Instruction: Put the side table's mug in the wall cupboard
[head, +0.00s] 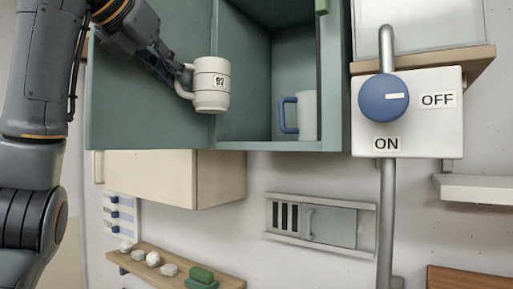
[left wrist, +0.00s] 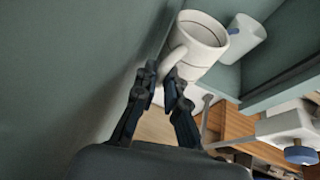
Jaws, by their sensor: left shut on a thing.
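The white mug with a "92" label (head: 212,92) is upright in front of the open wall cupboard (head: 262,145). My left gripper (head: 186,76) is shut on its handle, which faces left. In the left wrist view the mug (left wrist: 205,38) is beyond the fingertips of the gripper (left wrist: 172,84), with the handle between them. The cupboard's inside is open to view. A second white mug with a blue handle (head: 309,115) stands on its floor at the right. My right gripper is not in view.
The green door panel (head: 140,110) is at the left of the opening. A blue knob (head: 383,97) with ON and OFF labels and a vertical pipe (head: 387,220) are to the right. A lower shelf (head: 150,272) holds several stones and a green block. The cupboard floor left of the blue-handled mug looks free.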

